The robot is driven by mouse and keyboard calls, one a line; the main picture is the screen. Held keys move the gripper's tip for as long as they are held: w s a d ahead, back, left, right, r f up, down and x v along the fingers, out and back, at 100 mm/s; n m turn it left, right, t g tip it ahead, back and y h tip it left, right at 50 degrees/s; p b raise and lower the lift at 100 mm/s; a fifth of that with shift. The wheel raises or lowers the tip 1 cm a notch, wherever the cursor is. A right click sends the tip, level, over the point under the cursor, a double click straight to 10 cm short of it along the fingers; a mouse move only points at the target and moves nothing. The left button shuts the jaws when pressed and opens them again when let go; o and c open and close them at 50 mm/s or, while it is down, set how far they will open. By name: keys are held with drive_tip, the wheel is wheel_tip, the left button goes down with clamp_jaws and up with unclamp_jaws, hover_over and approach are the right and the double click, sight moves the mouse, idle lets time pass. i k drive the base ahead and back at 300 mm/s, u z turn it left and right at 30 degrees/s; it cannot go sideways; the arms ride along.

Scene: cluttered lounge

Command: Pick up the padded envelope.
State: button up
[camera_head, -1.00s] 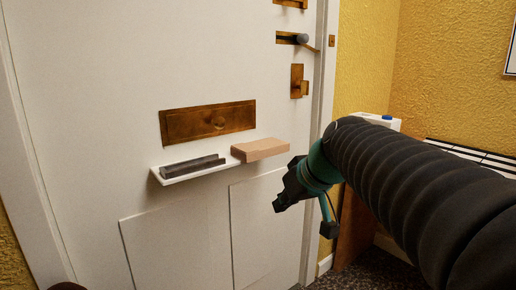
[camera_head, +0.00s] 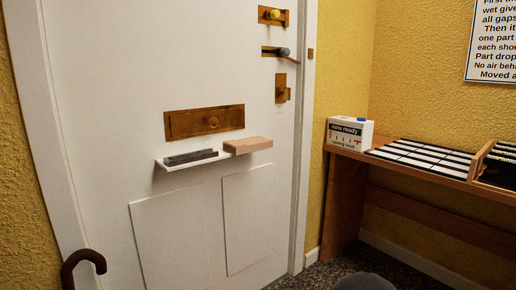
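A tan, box-like packet (camera_head: 248,145), which looks like the padded envelope, lies at the right end of a small white shelf (camera_head: 165,166) on the white door. A dark grey bar-shaped object (camera_head: 190,157) lies beside it on the left part of the shelf. The packet's front edge sticks out past the shelf. My gripper is not in view now, so its state does not show.
A brass letter plate (camera_head: 204,121) is above the shelf. A wooden table (camera_head: 400,178) on the right bears a white box (camera_head: 349,134) and a striped board (camera_head: 425,157). A brown curved handle (camera_head: 82,262) stands at lower left.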

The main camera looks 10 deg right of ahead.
sight(257, 143)
drive_tip(key=z, duration=1.45)
drive_tip(key=i, duration=0.85)
drive_tip(key=u, duration=1.95)
drive_tip(key=i, duration=0.5)
drive_tip(key=u, duration=0.05)
